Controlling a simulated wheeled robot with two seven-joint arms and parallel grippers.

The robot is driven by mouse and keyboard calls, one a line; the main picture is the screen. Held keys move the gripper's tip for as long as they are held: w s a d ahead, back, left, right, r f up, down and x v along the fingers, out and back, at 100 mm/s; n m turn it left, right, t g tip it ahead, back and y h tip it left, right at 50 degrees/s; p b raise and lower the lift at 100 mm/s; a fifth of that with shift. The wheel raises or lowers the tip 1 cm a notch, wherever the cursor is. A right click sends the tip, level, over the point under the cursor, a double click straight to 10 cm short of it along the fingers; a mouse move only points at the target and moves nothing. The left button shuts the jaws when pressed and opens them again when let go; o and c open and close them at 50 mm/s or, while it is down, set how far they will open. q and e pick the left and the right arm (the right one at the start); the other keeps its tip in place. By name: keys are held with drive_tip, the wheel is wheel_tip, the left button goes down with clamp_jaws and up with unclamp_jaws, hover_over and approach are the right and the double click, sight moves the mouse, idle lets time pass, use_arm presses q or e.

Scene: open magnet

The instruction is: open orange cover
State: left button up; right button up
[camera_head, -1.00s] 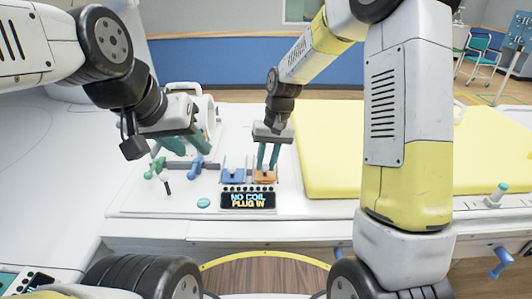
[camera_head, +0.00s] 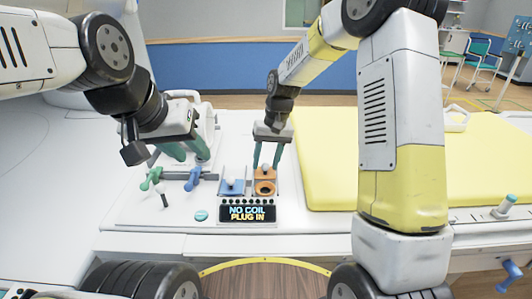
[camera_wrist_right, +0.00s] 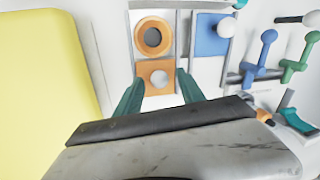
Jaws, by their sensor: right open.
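The orange cover (camera_head: 265,173) is a flat plate with a pale round knob, and it also shows in the right wrist view (camera_wrist_right: 146,69). It lies behind an orange socket (camera_head: 265,188) with a dark round hole, which is uncovered; the socket also shows in the wrist view (camera_wrist_right: 153,37). My right gripper (camera_head: 267,166) is open, its green fingers on either side of the cover and knob. In the wrist view its fingertips (camera_wrist_right: 158,84) stand apart. My left gripper (camera_head: 185,153) is open and empty, to the left above the panel.
A blue cover (camera_head: 231,187) with a pale knob sits left of the orange one. A display (camera_head: 247,213) reads "NO COIL PLUG IN". A yellow pad (camera_head: 335,180) is at the right.

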sight(271, 173)
wheel_tip(271, 173, up, 8)
drive_tip(key=d, duration=0.1)
drive_tip(key=shift+w+d+f, duration=0.15)
drive_tip(key=shift+d, duration=0.1)
drive_tip(key=s+d+r+t, duration=0.3)
drive_tip(key=s+d+r, duration=0.2)
drive_tip(key=s, duration=0.6)
drive_tip(key=s+d+r+m+t, duration=0.1)
drive_tip(key=s+d+r+t, duration=0.2)
drive_tip(key=s, duration=0.9)
drive_tip(key=d+r, duration=0.3)
drive_tip(key=d, duration=0.1)
drive_tip(key=shift+s+d+m+t, duration=0.15)
drive_tip(key=shift+s+m+t, duration=0.1)
drive_tip(key=shift+m+t, duration=0.05)
drive_tip(key=shift+r, duration=0.1)
use_arm(q)
drive_tip(key=shift+a, duration=0.1)
